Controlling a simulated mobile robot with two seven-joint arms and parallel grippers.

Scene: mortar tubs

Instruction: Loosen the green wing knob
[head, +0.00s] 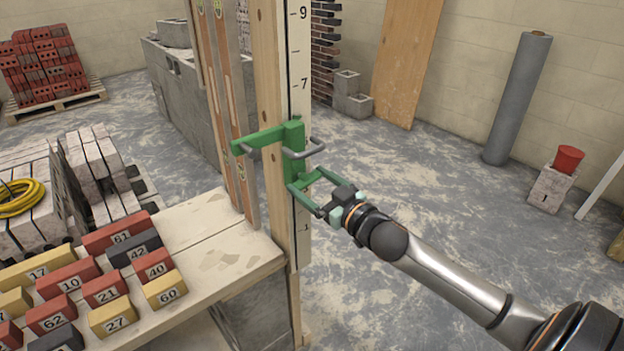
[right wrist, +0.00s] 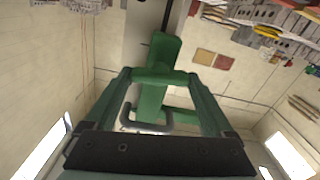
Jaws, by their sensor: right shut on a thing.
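A green slider bracket (head: 293,138) sits on an upright wooden post (head: 270,75) with a numbered scale, its green arm reaching out to the left. A grey bent handle (head: 313,150) sticks out of it and also shows in the right wrist view (right wrist: 142,125). My right gripper (head: 302,183) is at the lower front of the bracket. Its two green fingers close on the green wing knob (right wrist: 160,76), which lies between the fingertips in the right wrist view. In the head view the fingers mostly hide the knob. My left gripper is not in view.
A wooden bench (head: 215,235) at the left holds several numbered red, yellow and dark blocks (head: 105,290). Two leaning wooden strips (head: 228,110) stand just left of the post. The floor between is clear.

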